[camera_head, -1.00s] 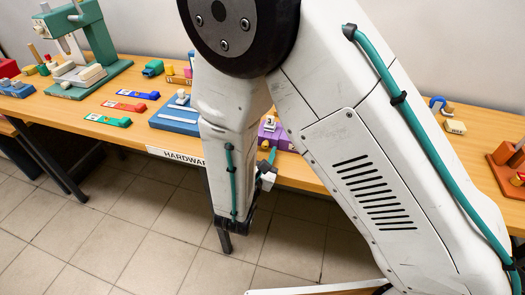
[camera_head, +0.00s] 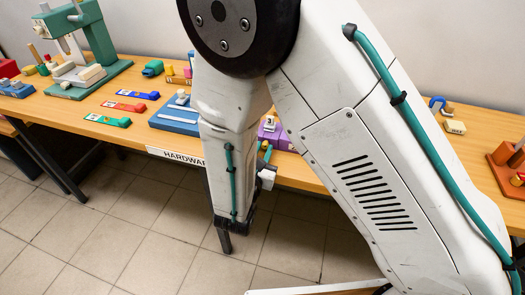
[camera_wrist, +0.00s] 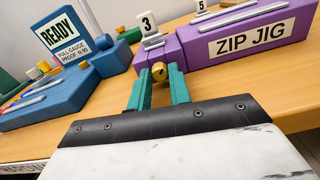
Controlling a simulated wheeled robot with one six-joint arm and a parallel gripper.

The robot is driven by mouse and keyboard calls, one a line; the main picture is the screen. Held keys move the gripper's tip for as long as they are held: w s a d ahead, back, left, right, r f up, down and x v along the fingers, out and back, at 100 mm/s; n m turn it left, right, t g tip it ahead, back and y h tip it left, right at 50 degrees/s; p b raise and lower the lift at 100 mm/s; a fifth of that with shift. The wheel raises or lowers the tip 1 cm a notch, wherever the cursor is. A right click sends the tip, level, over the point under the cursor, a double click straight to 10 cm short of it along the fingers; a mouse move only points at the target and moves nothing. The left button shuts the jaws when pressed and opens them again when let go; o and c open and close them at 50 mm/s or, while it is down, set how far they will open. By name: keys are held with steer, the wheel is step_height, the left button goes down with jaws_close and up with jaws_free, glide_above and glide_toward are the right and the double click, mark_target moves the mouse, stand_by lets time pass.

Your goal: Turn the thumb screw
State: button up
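In the wrist view, a purple block labelled "ZIP JIG" (camera_wrist: 221,40) stands on the bench, with a small brass-yellow thumb screw (camera_wrist: 159,71) at its near face, below the "3" tag. My gripper (camera_wrist: 160,78) has two teal fingers, apart, with the thumb screw showing between their tips. I cannot tell whether the fingers press on it or stand just beside it. In the head view, the purple jig (camera_head: 270,131) is mostly hidden behind my arm, and my gripper (camera_head: 266,152) is partly seen at its front.
A blue block marked "READY" (camera_wrist: 72,38) stands left of the jig. The wooden bench (camera_head: 145,132) also holds a green press (camera_head: 97,42), coloured flat pieces and a blue plate fixture (camera_head: 178,116). A red-brown fixture (camera_head: 507,167) is at the right.

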steer(key=o, duration=0.3)
steer(key=v, duration=0.7)
steer(key=shift+s, duration=0.35)
steer(key=shift+a, duration=0.1)
